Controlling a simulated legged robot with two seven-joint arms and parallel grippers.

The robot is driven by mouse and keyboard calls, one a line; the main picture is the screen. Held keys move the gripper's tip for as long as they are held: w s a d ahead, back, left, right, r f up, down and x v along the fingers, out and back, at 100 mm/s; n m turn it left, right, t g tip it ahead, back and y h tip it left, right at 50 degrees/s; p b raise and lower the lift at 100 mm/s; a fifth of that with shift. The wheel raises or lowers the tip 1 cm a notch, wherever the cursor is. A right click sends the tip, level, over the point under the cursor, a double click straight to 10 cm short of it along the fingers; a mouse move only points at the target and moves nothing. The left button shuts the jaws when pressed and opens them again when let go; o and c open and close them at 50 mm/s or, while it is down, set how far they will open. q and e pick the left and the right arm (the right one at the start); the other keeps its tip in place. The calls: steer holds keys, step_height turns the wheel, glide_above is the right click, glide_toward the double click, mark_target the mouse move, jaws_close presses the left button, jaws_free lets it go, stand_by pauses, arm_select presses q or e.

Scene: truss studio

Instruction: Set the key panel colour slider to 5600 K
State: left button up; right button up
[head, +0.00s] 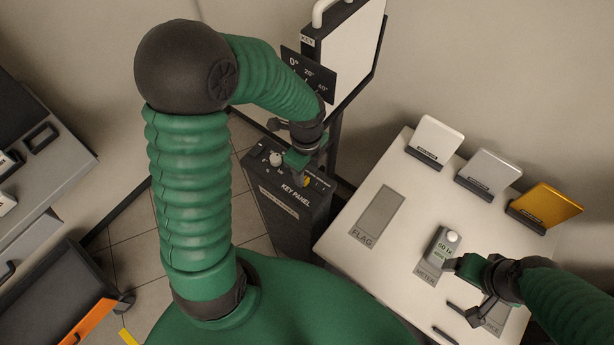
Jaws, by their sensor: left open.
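The key panel control box (291,205) is a dark box on the floor, labelled KEY PANEL, with a dial and a slider scale on its top. My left gripper (304,167) is open, low over the right part of that top. A small yellow-orange piece (307,181), possibly the slider's knob, shows right by its fingers. I cannot tell whether they touch it. The slider's setting is too small to read and partly hidden. My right gripper (462,290) is over the white table beside the light meter (444,243); its jaw state is unclear.
The lit key panel (345,60) stands behind the box with an angle plate (308,76). The white table (340,235) holds a grey FLAG mat (377,214) and white, silver and gold cards (545,206) in stands. A dark drawer (60,300) with an orange front is at left.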

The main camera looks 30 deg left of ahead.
mark_target(306, 179)
arm_select(q)
step_height(306, 179, down, 3)
steer(key=shift+r, duration=0.1)
steer(key=shift+a+f, duration=0.1)
steer(key=shift+f, duration=0.25)
steer(key=shift+s+a, duration=0.1)
steer(key=shift+a, duration=0.05)
steer(key=shift+c, duration=0.2)
jaws_close()
stand_by(0.8)
